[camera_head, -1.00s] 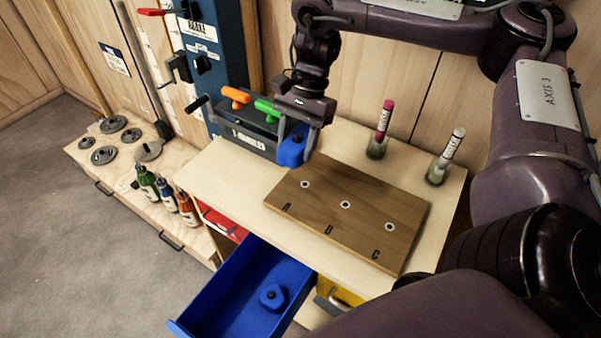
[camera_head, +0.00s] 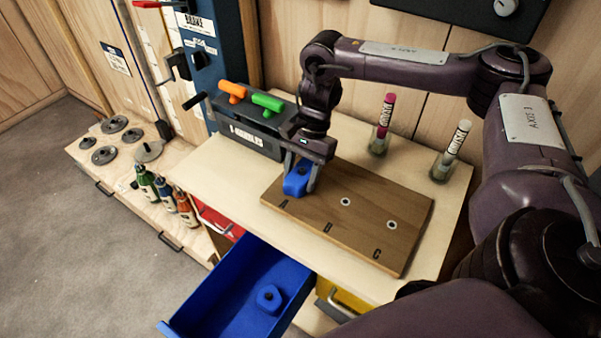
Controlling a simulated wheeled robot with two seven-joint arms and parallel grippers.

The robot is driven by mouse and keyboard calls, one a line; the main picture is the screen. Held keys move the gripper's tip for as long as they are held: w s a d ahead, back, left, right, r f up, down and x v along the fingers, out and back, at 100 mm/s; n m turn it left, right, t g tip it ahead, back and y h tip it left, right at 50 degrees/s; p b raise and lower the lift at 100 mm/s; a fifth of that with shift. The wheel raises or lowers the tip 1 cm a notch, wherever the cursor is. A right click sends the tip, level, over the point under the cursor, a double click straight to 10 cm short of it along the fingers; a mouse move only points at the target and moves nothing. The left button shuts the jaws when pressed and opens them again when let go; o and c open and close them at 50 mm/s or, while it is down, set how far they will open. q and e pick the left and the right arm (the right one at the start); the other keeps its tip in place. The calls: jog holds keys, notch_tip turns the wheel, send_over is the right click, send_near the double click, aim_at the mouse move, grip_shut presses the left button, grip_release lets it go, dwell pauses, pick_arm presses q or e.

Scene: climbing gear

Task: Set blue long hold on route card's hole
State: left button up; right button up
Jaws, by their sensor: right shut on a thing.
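My right gripper (camera_head: 301,176) points down and is shut on the blue long hold (camera_head: 296,181). The hold is at the left end of the wooden route card (camera_head: 350,228), over the spot by the letter A. I cannot tell whether the hold touches the card. The hole at that end is hidden behind the hold and fingers. The middle hole (camera_head: 345,202) and the right hole (camera_head: 391,224) by the letter C show bare. My left gripper does not show.
A dark rack (camera_head: 240,130) with orange (camera_head: 232,91) and green (camera_head: 267,102) T-handles stands behind left. Two markers in cups, pink (camera_head: 384,118) and white (camera_head: 455,143), stand at the back right. An open blue drawer (camera_head: 215,312) below holds a blue piece (camera_head: 269,298).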

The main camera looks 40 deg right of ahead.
aim_at(300, 175)
jog(key=o, duration=1.1)
jog(key=shift+r, duration=0.15)
jog(key=shift+w+d+r+b, duration=0.25)
jog(key=shift+r+b, duration=0.15)
jog(key=shift+r, duration=0.1)
jog(key=shift+b+v, duration=0.35)
jog(key=shift+v, duration=0.55)
jog(key=s+p+v, duration=0.1)
jog(key=p+v, duration=0.7)
jog(key=p, duration=0.4)
jog(key=shift+w+d+r+p, duration=0.2)
jog(key=shift+w+r+p, duration=0.1)
jog(key=shift+w+r, duration=0.15)
